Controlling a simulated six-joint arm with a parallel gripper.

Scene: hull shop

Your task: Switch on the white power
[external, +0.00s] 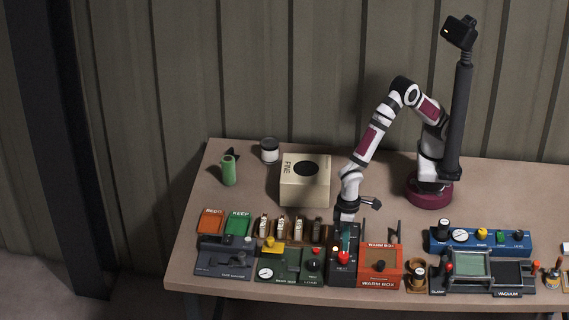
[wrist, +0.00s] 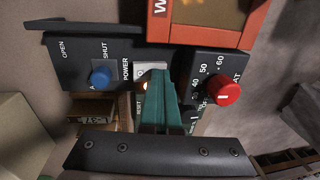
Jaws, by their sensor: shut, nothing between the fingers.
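The white power switch (wrist: 149,67) is beside the word POWER on a dark control panel (wrist: 85,73) in the wrist view. My gripper (wrist: 159,78) has teal fingers, shut and empty, with the tips at the switch and covering its lower part. I cannot tell whether they touch it. A small warm glow shows beside the fingertips. A blue knob (wrist: 100,77) is left of the switch, and a red knob (wrist: 228,92) with a number scale is right of it. In the external view my gripper (external: 345,243) is low over the panel (external: 342,279), which belongs with the warm box.
The orange warm box (external: 381,268) stands right of the panel. Green and black units (external: 291,265) crowd its left. A cream box (external: 305,185) stands behind, with a green cylinder (external: 229,171) farther left. The back middle of the table is clear.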

